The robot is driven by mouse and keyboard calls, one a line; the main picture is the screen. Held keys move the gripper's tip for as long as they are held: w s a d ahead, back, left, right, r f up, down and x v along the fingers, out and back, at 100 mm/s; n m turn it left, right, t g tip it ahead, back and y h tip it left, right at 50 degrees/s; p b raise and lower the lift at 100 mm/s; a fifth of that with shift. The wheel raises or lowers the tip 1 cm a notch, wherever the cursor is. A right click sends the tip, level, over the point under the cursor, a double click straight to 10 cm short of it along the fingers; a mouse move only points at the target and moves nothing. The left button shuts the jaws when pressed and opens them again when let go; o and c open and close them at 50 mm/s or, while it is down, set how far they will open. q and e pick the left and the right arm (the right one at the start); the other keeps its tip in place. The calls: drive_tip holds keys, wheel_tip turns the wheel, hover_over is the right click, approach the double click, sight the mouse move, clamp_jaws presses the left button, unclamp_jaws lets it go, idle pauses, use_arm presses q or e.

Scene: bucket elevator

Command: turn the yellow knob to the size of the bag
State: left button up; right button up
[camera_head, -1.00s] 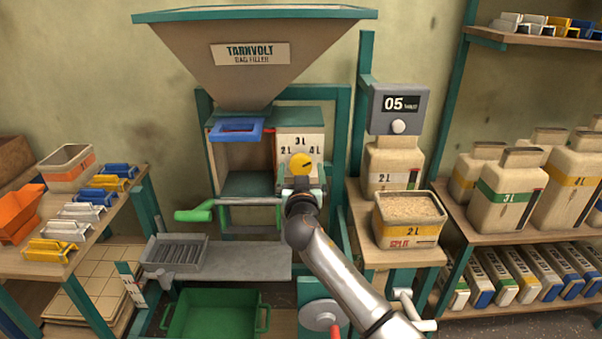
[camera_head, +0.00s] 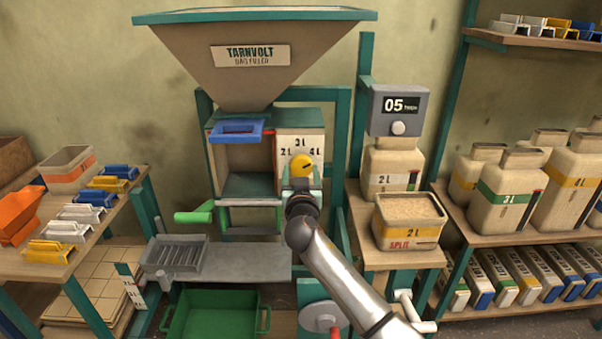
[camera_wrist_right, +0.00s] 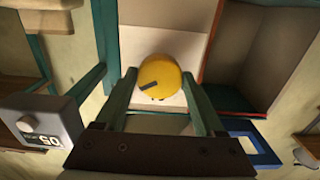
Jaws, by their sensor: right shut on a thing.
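The yellow knob (camera_head: 301,166) sits on a white dial plate (camera_head: 288,139) marked 2 L, 3 L and 4 L, on the front of the filler. My right gripper (camera_wrist_right: 160,100) is shut on the knob, one green finger on each side. In the right wrist view, which is upside down, the yellow knob (camera_wrist_right: 163,75) has a dark mark pointing left, so toward the 4 L side. An open bag labelled 2 L (camera_head: 408,226), also marked SPLIT, stands on the right bench. A taller 2 L bag (camera_head: 388,180) stands behind it. My left gripper is out of view.
The hopper (camera_head: 200,60) is above the filler, with a blue frame (camera_head: 236,131) at its outlet. A green handle (camera_head: 194,216) sticks out at left. A grey display (camera_head: 402,104) reads 05. A green crate (camera_head: 213,315) is below. Bags fill the right shelves.

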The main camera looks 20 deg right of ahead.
drive_tip(key=shift+n, duration=1.1)
drive_tip(key=n, duration=0.2)
drive_tip(key=shift+n, duration=0.4)
drive_tip(key=n, duration=0.2)
drive_tip(key=shift+n, duration=0.3)
drive_tip(key=n+p, duration=0.1)
drive_tip(key=n, duration=0.2)
drive_tip(key=shift+d+r+n, duration=0.1)
drive_tip(key=shift+n, duration=0.2)
drive_tip(key=n+p, duration=0.3)
drive_tip(key=n, duration=0.3)
drive_tip(key=shift+r, duration=0.1)
drive_tip(key=n+p, duration=0.1)
drive_tip(key=n, duration=0.2)
drive_tip(key=shift+n, duration=0.4)
drive_tip(key=shift+n+p, duration=0.85)
drive_tip(key=shift+n, duration=0.65)
